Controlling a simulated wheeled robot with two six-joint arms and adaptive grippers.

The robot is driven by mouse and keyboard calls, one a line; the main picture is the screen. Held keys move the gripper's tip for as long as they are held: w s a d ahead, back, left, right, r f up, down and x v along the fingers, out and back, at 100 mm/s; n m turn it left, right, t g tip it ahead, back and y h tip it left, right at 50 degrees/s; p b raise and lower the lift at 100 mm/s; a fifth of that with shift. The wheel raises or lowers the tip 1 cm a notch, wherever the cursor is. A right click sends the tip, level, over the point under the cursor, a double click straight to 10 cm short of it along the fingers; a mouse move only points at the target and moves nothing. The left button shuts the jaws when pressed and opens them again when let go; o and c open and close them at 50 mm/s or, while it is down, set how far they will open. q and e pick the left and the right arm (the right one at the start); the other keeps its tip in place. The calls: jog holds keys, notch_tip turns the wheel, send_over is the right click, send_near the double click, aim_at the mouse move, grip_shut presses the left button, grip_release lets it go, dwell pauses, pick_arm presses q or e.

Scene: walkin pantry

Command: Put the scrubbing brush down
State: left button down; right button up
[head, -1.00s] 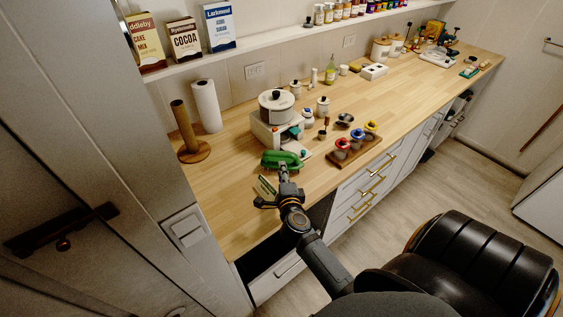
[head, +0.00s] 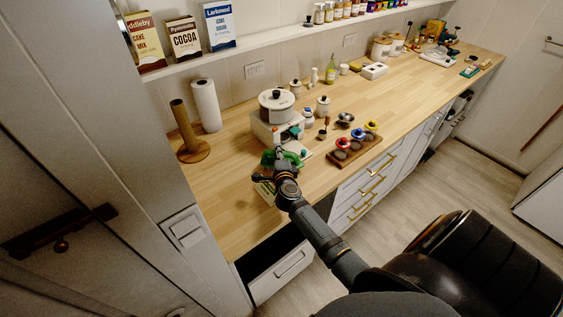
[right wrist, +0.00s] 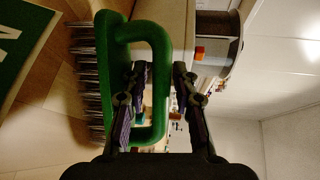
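The scrubbing brush (head: 290,157) is green and sits at the end of my right arm, in front of the white appliance. In the right wrist view the brush (right wrist: 160,42) shows its loop handle and grey bristles, which face left toward the wood. My right gripper (head: 280,156) hides part of it in the head view. In the wrist view the right gripper (right wrist: 160,75) has one finger inside the loop and one outside, closed about the handle bar. I cannot tell whether the bristles touch the counter. My left gripper is not in view.
The wooden counter (head: 235,198) has free room at its near left. A green-and-white card (right wrist: 20,45) lies beside the brush. The white appliance (head: 265,130) with a pot (head: 276,106) stands behind. A rack of coloured-lid jars (head: 350,152) is to the right. A drawer (head: 275,280) stands open below.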

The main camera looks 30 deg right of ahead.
jog(key=shift+s+a+r, duration=0.1)
jog(key=shift+s, duration=0.1)
jog(key=shift+c, duration=1)
grip_shut()
jog(key=shift+r+p, duration=0.35)
jog(key=shift+r, duration=0.25)
jog(key=r, duration=0.1)
jog(key=r+p, duration=0.1)
jog(key=r, duration=0.1)
jog(key=shift+s, duration=0.2)
jog(key=s+d+r+p, duration=0.1)
jog(key=s+d+r, duration=0.1)
jog(key=s+r, duration=0.2)
jog(key=s+d+r+p, duration=0.1)
jog(key=s+r, duration=0.3)
jog(key=s, duration=0.4)
jog(key=shift+s+d+r, duration=0.35)
jog(key=shift+d, duration=0.55)
